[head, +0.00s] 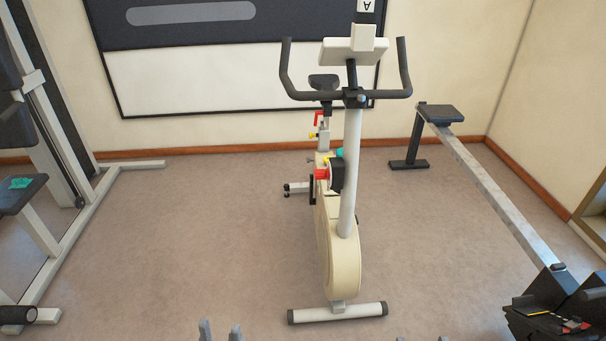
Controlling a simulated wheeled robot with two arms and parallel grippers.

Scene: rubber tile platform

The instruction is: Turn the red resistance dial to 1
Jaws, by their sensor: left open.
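A cream exercise bike (344,262) stands upright in the middle of the head view. A small red part (321,174), which looks like the resistance dial, sticks out to the left of a black housing (337,175) behind the bike's front post. Its markings and setting are too small to read. My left gripper (220,331) shows only its two fingertips at the bottom edge, apart and empty, well below and left of the bike. My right gripper (421,339) barely shows as two separated tips at the bottom edge, right of the bike's front foot.
Black handlebars (346,96) and a console (352,50) top the post. Another red part (318,118) is under the seat. A rowing machine (490,190) stands right, a weight frame (60,130) left. The floor (190,235) left of the bike is clear.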

